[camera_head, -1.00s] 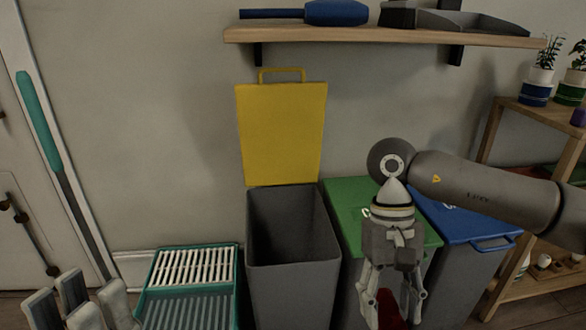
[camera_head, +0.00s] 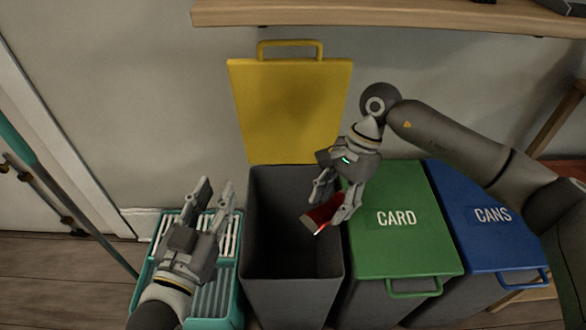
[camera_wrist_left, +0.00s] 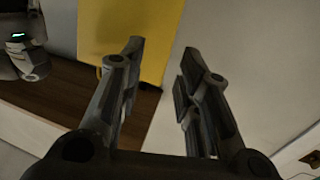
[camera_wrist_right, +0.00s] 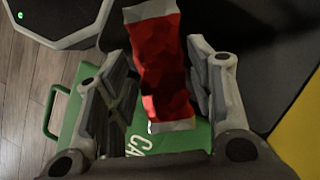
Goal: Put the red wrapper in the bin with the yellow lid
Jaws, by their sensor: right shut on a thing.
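The red wrapper (camera_head: 326,212) is between the fingers of my right gripper (camera_head: 334,206), which is shut on it. In the head view it is over the right part of the open mouth of the grey bin (camera_head: 290,285). The wrapper also shows in the right wrist view (camera_wrist_right: 162,68), crumpled red with pale ends. The bin's yellow lid (camera_head: 290,110) stands raised against the wall. My left gripper (camera_head: 215,190) is open and empty, left of the bin, above a teal-rimmed rack. It also shows open in the left wrist view (camera_wrist_left: 160,65).
A bin with a green lid marked CARD (camera_head: 400,225) stands right of the open bin, and a blue-lidded bin marked CANS (camera_head: 490,220) is beyond it. Both lids are down. The teal rack (camera_head: 228,300) stands at the left. A wooden shelf (camera_head: 400,17) runs along the wall above.

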